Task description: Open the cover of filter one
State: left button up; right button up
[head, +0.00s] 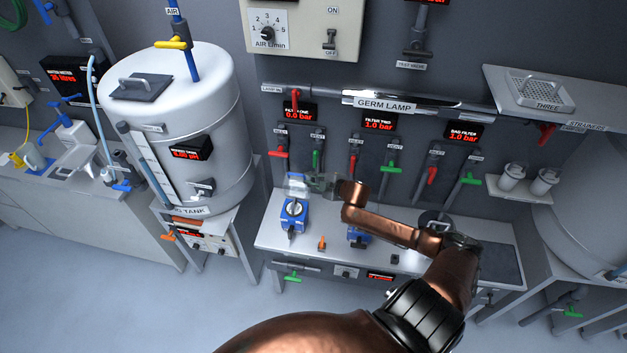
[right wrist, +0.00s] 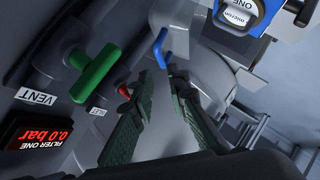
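Filter one (head: 293,213), a blue housing with a pale round top, stands on the bench in the head view, below the "FILTER ONE" display (head: 299,112). In the right wrist view its blue body (right wrist: 238,14), marked "ONE", is at the top right. My right gripper (head: 312,185) is just above and behind filter one. In the right wrist view the two dark green fingers (right wrist: 160,78) are apart with nothing between them. My left gripper is not in view.
A green vent handle (right wrist: 95,72) is left of the fingers in the wrist view. Red (head: 279,136) and green valve handles line the wall behind the bench. A second blue filter (head: 358,237) stands to the right, beneath my arm. A large white tank (head: 205,120) is left.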

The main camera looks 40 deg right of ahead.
jog(key=shift+v, duration=1.05)
jog(key=shift+f, duration=0.1)
